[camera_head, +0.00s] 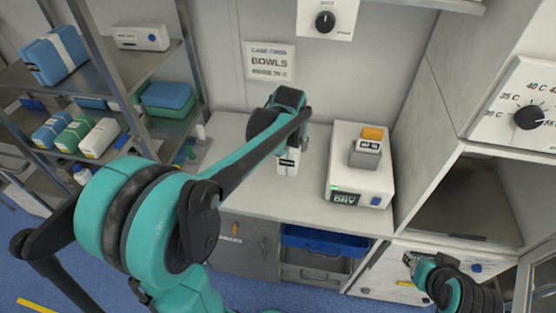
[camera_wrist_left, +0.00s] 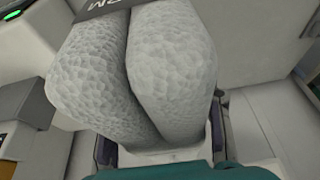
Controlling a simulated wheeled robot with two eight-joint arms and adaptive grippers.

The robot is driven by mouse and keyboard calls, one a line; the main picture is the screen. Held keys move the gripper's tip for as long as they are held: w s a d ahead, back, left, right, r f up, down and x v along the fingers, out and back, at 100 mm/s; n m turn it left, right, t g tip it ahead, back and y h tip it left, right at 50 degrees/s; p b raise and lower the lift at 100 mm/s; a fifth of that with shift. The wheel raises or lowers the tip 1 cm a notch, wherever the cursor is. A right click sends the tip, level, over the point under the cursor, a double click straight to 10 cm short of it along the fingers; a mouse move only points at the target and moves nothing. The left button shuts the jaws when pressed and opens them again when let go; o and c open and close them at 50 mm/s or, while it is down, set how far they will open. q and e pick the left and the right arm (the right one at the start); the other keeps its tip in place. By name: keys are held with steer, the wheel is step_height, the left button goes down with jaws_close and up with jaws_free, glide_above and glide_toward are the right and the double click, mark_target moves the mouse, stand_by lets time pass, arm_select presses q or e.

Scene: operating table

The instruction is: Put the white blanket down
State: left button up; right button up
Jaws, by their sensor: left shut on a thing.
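The white blanket (camera_head: 287,166) is over the left part of the white counter (camera_head: 237,172) in the head view, mostly hidden by my left gripper (camera_head: 287,146). The gripper is shut on it from above. I cannot tell whether the blanket touches the counter. In the left wrist view the blanket (camera_wrist_left: 170,75) is a thick, pale, textured roll in two lobes with a dark lettered band. It sits between the fingers of my left gripper (camera_wrist_left: 160,145). My right gripper (camera_head: 409,258) is at the lower right, away from the blanket; its fingers are too small to read.
A white box device (camera_head: 345,188) with a grey and orange block on top stands right of the blanket. Shelves (camera_head: 150,65) with packs are at left. An open blue drawer (camera_head: 315,240) is below the counter. An open cabinet (camera_head: 465,205) is at right.

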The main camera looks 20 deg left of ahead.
arm_select(q)
steer(key=s+a+f+b, duration=0.1)
steer(key=a+f, duration=0.1)
steer(key=a, duration=0.1)
steer(key=s+a+f+b, duration=0.1)
steer(key=a+f, duration=0.1)
steer(key=a, duration=0.1)
steer(key=s+a+f+b, duration=0.1)
steer(key=a+f, duration=0.1)
steer(key=a, duration=0.1)
steer(key=shift+s+a+f, duration=0.15)
steer(key=shift+s+a, duration=0.1)
steer(key=shift+a, duration=0.15)
steer(key=shift+f+b, duration=0.85)
steer(key=shift+f, duration=1.05)
steer(key=shift+f, duration=0.2)
steer(key=o, duration=1.4)
